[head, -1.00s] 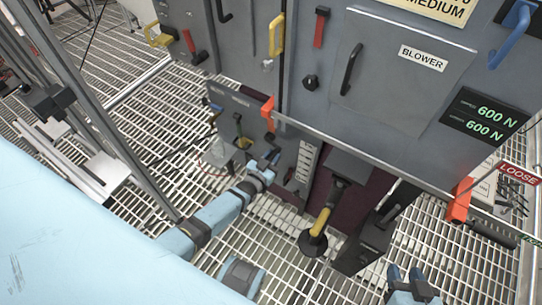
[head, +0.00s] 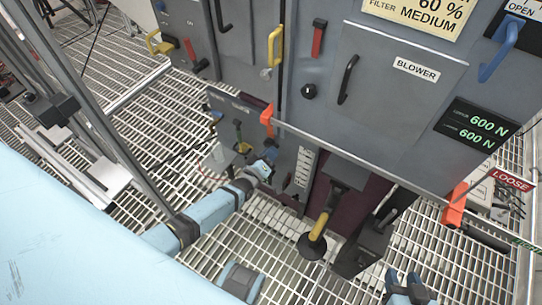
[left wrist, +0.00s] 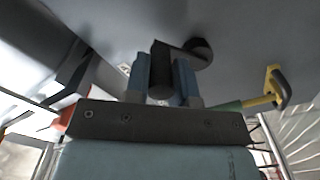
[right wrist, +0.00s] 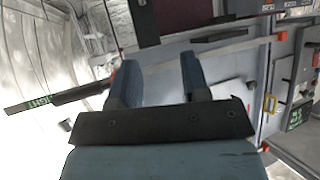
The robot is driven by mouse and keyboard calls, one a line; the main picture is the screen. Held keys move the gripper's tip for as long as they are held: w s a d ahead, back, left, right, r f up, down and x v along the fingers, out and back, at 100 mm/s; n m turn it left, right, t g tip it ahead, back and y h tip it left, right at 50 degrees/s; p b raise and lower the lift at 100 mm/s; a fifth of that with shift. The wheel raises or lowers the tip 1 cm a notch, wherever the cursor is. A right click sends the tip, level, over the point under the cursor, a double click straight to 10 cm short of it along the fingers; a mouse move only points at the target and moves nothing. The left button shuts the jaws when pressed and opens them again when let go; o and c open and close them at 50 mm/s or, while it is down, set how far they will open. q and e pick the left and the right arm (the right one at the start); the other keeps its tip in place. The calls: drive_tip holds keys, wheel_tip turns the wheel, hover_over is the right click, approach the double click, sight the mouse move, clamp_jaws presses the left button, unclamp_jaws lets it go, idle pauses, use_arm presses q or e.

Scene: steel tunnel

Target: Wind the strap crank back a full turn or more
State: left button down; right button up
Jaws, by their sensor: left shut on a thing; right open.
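My left gripper (head: 268,166) is at the low grey panel left of the cabinet's dark opening. In the left wrist view its two blue fingers (left wrist: 160,72) are shut on a dark round crank handle (left wrist: 161,70). A short dark arm joins this handle to a round dark hub (left wrist: 200,50) at upper right. In the head view the crank is mostly hidden behind the gripper. My right gripper (head: 404,280) is open and empty at the lower right, over the floor grating. Its spread fingers (right wrist: 158,75) also show in the right wrist view.
A yellow lever with a black disc end (head: 315,242) stands between my grippers. A rail with orange ends (head: 453,210) crosses the cabinet (head: 400,75) front. A red LOOSE sign (head: 513,180) is at right. Free floor grating (head: 300,275) lies in front.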

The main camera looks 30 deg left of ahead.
use_arm(q)
drive_tip(key=a+n+b, duration=0.7)
drive_tip(key=n+b, duration=0.3)
drive_tip(key=n, duration=0.8)
drive_tip(key=shift+w+r+b, duration=0.3)
drive_tip(key=shift+b, duration=0.05)
use_arm(e)
drive_tip(key=w+a+r+t+y, duration=0.3)
drive_tip(key=a+r+t+y, duration=0.1)
drive_tip(key=r, duration=0.4)
drive_tip(key=shift+a+r+t, duration=0.4)
drive_tip(key=shift+a+t, duration=0.15)
drive_tip(key=shift+t, duration=0.15)
use_arm(q)
drive_tip(key=shift+a, duration=0.1)
drive_tip(key=c, duration=1)
unclamp_jaws()
